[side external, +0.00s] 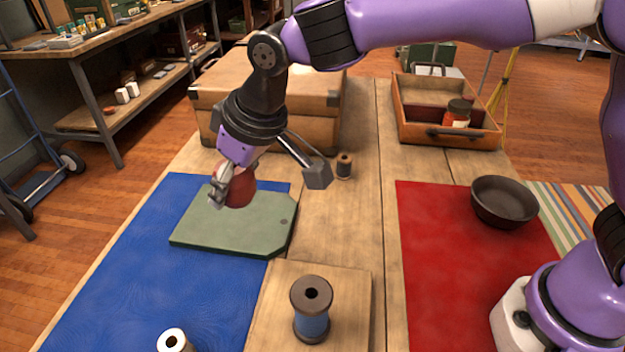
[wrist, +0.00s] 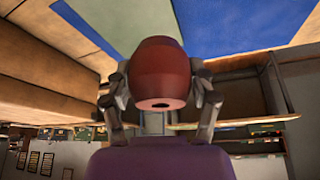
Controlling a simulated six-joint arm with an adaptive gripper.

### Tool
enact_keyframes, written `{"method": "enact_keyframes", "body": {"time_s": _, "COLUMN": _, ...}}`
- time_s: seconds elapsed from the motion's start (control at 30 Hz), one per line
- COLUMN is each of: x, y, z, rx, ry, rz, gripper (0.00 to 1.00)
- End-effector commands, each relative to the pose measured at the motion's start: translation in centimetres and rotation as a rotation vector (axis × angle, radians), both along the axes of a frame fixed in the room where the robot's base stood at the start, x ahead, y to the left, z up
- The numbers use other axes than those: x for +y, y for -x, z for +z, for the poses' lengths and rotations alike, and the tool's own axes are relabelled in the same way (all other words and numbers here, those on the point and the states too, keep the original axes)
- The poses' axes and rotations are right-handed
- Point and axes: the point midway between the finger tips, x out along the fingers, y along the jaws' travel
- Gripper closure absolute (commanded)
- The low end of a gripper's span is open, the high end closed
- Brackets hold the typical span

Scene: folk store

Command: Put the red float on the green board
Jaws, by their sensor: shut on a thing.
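The red float (side external: 241,193) is a rounded dark red piece held in my gripper (side external: 228,192). In the wrist view the float (wrist: 160,72) sits between the two fingers of my gripper (wrist: 160,95), with a small hole in its near end. The green board (side external: 240,238) lies flat on the blue cloth, with a small hole near its right edge. In the side view the float appears over the far part of the board. I cannot tell whether it touches the board. The gripper hides part of the float.
A blue-wound spool (side external: 311,310) stands on a wooden block in front. A small spool (side external: 344,166) stands behind the board. A large case (side external: 315,125) is at the back. A drawer tray (side external: 408,125) and dark bowl (side external: 504,200) are to the right, near the red cloth (side external: 440,280).

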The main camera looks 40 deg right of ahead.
Motion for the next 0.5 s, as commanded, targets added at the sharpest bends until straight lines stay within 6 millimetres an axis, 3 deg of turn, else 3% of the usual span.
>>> {"method": "enact_keyframes", "body": {"time_s": 0.1, "x": 3.1, "y": 1.3, "z": 0.1, "rx": -0.001, "ry": -0.003, "rz": 0.051, "gripper": 0.75}}
{"method": "enact_keyframes", "body": {"time_s": 0.2, "x": 4.0, "y": 1.6, "z": -0.1, "rx": 0.001, "ry": -0.002, "rz": 0.068, "gripper": 0.75}}
{"method": "enact_keyframes", "body": {"time_s": 0.33, "x": 3.1, "y": 0.1, "z": -1.3, "rx": 0.004, "ry": -0.002, "rz": 0.067, "gripper": 0.75}}
{"method": "enact_keyframes", "body": {"time_s": 0.5, "x": 0.7, "y": -3.7, "z": -4.0, "rx": 0.004, "ry": -0.002, "rz": 0.067, "gripper": 0.75}}
